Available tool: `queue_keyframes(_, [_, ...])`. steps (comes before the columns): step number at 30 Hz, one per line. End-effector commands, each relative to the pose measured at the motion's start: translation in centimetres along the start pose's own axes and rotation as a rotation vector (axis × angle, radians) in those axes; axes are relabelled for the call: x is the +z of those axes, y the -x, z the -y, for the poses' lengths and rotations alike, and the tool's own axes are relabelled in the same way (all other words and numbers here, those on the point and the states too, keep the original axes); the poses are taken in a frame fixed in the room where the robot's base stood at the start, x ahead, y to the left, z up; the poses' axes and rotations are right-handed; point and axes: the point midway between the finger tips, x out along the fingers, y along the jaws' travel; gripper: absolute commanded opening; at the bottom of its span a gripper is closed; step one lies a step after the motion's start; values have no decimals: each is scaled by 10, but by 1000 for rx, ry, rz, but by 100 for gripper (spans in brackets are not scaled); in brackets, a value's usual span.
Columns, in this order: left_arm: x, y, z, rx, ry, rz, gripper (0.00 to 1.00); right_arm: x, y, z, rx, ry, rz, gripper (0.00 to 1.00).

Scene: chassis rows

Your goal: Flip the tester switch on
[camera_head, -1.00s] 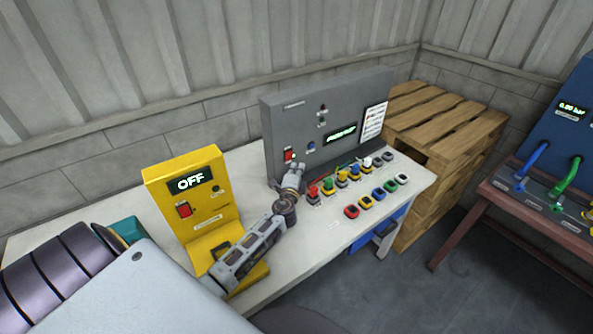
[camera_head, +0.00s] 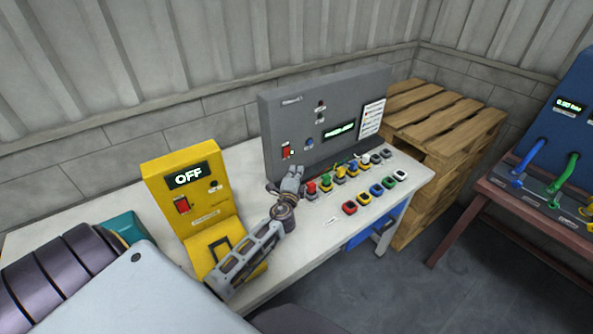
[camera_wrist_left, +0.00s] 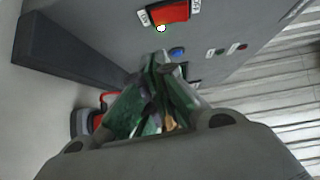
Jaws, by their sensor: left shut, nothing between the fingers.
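A grey panel (camera_head: 350,95) stands at the back of the white bench. Its red rocker switch (camera_head: 287,151) is at its lower left, and its small display (camera_head: 339,131) shows lit green text too small to read. The switch shows larger at the top of the wrist view (camera_wrist_left: 168,14), with a label at each end and a small bright spot beside it. My left gripper (camera_head: 294,170) is shut and empty, just in front of and below the switch; its fingertips (camera_wrist_left: 160,62) look apart from it. My right gripper is not in view.
A yellow box (camera_head: 190,200) with its own red switch shows "OFF" at left. Several coloured connectors (camera_head: 340,177) stand right of my left gripper. A wooden pallet stack (camera_head: 440,125) is beyond the bench, and a blue panel (camera_head: 567,110) stands far right.

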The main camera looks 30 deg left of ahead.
Motion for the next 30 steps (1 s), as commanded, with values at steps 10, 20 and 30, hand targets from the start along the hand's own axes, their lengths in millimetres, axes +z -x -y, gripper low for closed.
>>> queue_keyframes(10, [0,32,-6,1,1,-1,0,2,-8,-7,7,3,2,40])
queue_keyframes(20, [1,61,-10,1,-1,0,0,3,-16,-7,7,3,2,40])
queue_keyframes(30, [0,75,-10,-1,1,0,0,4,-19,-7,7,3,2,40])
